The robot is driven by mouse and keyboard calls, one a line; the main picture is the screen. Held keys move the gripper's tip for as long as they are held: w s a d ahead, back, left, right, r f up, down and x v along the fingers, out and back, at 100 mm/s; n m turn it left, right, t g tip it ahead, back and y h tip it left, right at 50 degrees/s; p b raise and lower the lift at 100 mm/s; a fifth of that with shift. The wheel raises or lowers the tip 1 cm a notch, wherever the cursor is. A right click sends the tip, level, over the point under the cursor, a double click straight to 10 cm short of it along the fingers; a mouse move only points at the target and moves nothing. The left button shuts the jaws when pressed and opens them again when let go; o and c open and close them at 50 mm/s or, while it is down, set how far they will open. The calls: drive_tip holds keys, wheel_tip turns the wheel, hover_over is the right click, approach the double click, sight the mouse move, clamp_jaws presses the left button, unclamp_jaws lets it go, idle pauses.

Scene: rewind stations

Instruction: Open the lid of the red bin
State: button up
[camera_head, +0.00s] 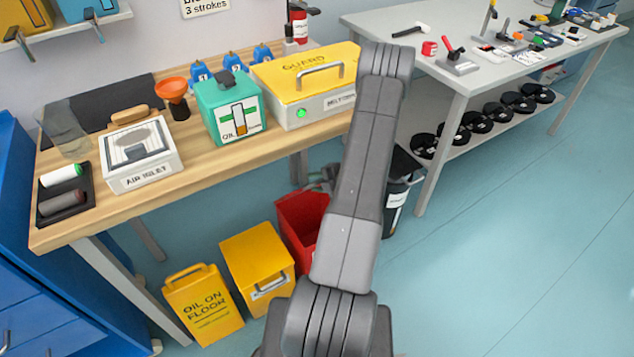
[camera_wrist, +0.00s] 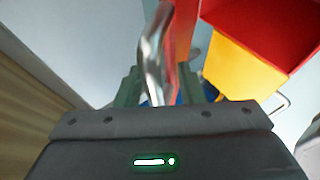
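The red bin (camera_head: 297,232) stands on the floor under the table's front edge, partly hidden by my arm. Its dark red inside shows from above in the head view. In the wrist view the open red bin (camera_wrist: 262,35) is at the upper right. A silver bar handle (camera_wrist: 154,60) runs between the fingers of my gripper (camera_wrist: 160,85), with a narrow red surface, seemingly the raised lid (camera_wrist: 184,45), just behind it. The fingers look apart, with a gap to the right of the handle. In the head view my gripper (camera_head: 324,180) is at the bin's far edge, mostly behind my arm.
A yellow bin (camera_head: 257,262) and a yellow floor sign (camera_head: 203,305) stand left of the red bin. A dark bin (camera_head: 400,195) is on its right. The wooden table (camera_head: 215,165) overhangs behind. The floor at right is clear.

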drive_tip(key=shift+d, duration=0.1)
drive_tip(key=p+v, duration=0.1)
drive_tip(key=v, duration=1.2)
drive_tip(key=shift+d+r, duration=0.25)
drive_tip(key=shift+d, duration=0.05)
drive_tip(key=shift+s, duration=0.1)
drive_tip(key=b+x, duration=0.1)
drive_tip(key=x, duration=1.2)
drive_tip(key=shift+a+f, duration=0.25)
drive_tip(key=shift+a, duration=0.05)
